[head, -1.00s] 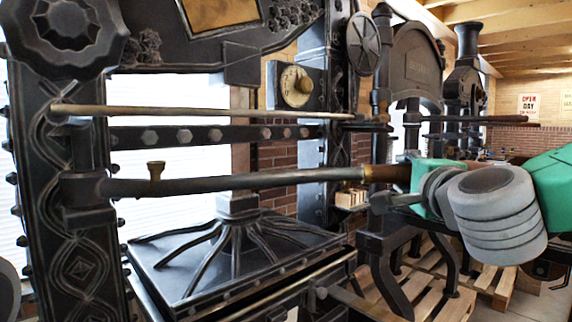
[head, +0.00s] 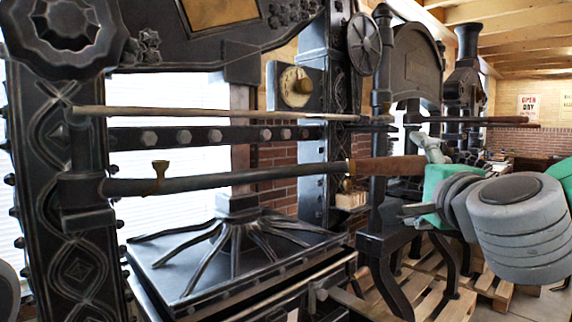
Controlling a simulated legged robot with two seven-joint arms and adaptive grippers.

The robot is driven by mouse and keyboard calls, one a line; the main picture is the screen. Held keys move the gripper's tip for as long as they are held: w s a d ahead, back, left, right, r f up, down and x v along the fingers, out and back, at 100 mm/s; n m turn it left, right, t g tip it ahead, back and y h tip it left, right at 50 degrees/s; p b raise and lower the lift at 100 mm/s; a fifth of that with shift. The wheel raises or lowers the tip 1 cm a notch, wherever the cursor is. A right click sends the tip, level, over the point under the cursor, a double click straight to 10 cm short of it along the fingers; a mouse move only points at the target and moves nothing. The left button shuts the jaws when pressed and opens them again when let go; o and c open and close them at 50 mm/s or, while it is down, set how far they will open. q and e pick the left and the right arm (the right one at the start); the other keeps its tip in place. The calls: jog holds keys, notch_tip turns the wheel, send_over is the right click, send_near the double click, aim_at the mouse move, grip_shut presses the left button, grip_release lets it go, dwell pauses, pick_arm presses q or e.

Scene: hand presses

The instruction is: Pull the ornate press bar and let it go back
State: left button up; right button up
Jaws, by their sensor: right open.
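The ornate press bar (head: 250,180) is a long dark metal rod with a brown wooden grip (head: 385,167) at its right end. It runs across the black ornate press from a pivot on the left post, with a small brass knob near that end. My right gripper (head: 416,182) is open at the grip's right end. One finger shows above and behind the grip's end and the other below it, on the near side. I cannot tell whether either finger touches the grip. My left gripper is not in view.
A thinner pale rod (head: 210,113) runs above the bar. A black ribbed plate (head: 235,245) lies below it. Other black presses (head: 415,75) stand behind on wooden pallets (head: 420,285). A dial box (head: 295,87) is on the far post.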

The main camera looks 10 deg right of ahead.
jog(key=s+d+b, duration=0.1)
jog(key=s+b, duration=0.5)
jog(key=s+d+r+p, duration=0.1)
jog(key=d+r+p, duration=0.1)
jog(key=d, duration=0.6)
jog(key=s+d+r+p, duration=0.1)
jog(key=d+r+p, duration=0.2)
jog(key=d, duration=0.6)
jog(key=shift+p, duration=1.15)
